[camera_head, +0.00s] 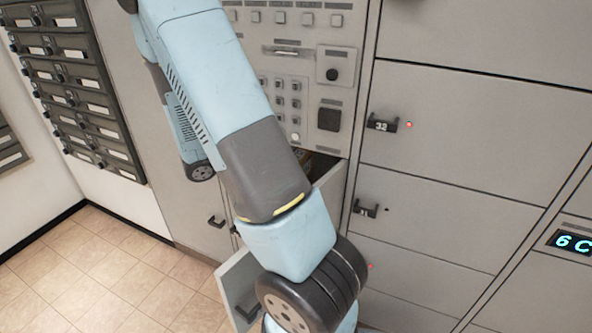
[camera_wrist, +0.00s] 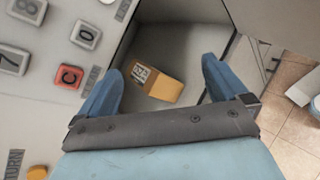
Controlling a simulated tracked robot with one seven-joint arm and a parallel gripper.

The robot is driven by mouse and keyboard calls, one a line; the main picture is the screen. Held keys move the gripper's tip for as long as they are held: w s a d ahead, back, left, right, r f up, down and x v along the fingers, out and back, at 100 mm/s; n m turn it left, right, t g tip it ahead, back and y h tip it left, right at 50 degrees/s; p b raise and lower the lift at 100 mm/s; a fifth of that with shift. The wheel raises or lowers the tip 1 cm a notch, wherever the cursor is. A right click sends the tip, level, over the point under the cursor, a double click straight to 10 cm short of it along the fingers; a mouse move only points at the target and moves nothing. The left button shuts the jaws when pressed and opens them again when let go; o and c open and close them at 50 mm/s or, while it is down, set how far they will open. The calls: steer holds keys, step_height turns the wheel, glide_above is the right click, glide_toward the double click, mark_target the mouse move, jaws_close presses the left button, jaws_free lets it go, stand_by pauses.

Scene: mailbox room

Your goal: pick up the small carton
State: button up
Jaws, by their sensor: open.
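In the wrist view a small orange-yellow carton (camera_wrist: 160,87) with a dark printed label lies inside an open grey compartment. My gripper (camera_wrist: 163,80) is open, with one blue finger on each side of the carton in the picture. The carton looks farther off than the fingertips, and no contact shows. In the head view my arm covers most of the compartment, and only a sliver of something yellowish shows in its opening. My gripper is hidden there.
A keypad panel (camera_head: 283,95) sits above the open compartment. Its red C key (camera_wrist: 69,76) is close to my left finger. The compartment's open door (camera_head: 238,288) stands out below. Locker 32 (camera_head: 450,130) is shut at right. The tiled floor (camera_head: 90,275) is clear at left.

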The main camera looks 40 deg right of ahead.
steer(key=w+d+f+n+t+h, duration=0.2)
steer(key=d+f+n+t, duration=0.15)
steer(key=f+n, duration=0.4)
steer(key=w+d+f+n+t+h, duration=0.1)
steer(key=w+d+f+n+t, duration=0.2)
steer(key=f+n+t, duration=0.4)
steer(key=shift+m+g, duration=0.65)
steer(key=shift+g, duration=0.3)
steer(key=x, duration=0.5)
steer(key=f+x, duration=0.1)
steer(key=x, duration=0.2)
steer(key=shift+r+x, duration=0.15)
steer(key=shift+x, duration=1.25)
steer(key=shift+r+x, duration=0.1)
steer(key=shift+x, duration=1.25)
steer(key=shift+w+a, duration=0.1)
steer(key=shift+w, duration=0.05)
steer(key=shift+c, duration=0.2)
steer(key=c, duration=1.2)
